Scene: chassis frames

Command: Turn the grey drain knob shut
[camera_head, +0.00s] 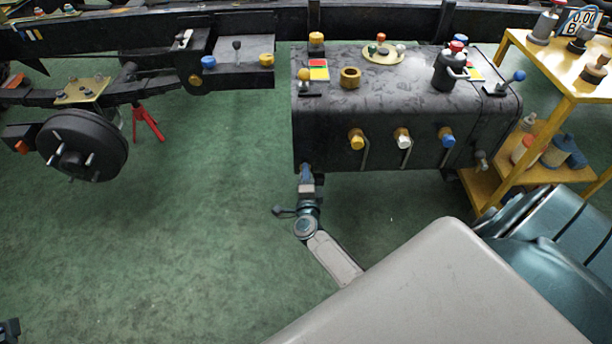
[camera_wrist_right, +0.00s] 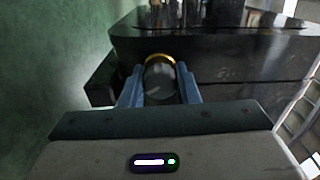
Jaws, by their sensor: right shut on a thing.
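The grey drain knob (camera_wrist_right: 160,82) has a brass collar and shows between the two blue fingers of my right gripper (camera_wrist_right: 160,90) in the right wrist view. A finger lies against each side of it, and the gripper is shut on it. In the head view my right gripper (camera_head: 306,173) is at the lower left corner of the black tank (camera_head: 330,130); the knob is mostly hidden there. The knob's turn angle is hard to tell. A small dark part in the bottom left corner may be my left gripper (camera_head: 9,330); its jaws cannot be made out.
Yellow (camera_head: 356,139), white (camera_head: 403,139) and blue (camera_head: 446,138) knobs with levers are on the tank's front. A yellow cart (camera_head: 560,85) stands at right. A wheel hub (camera_head: 80,145) and red stand (camera_head: 148,120) are at left. The green floor between is clear.

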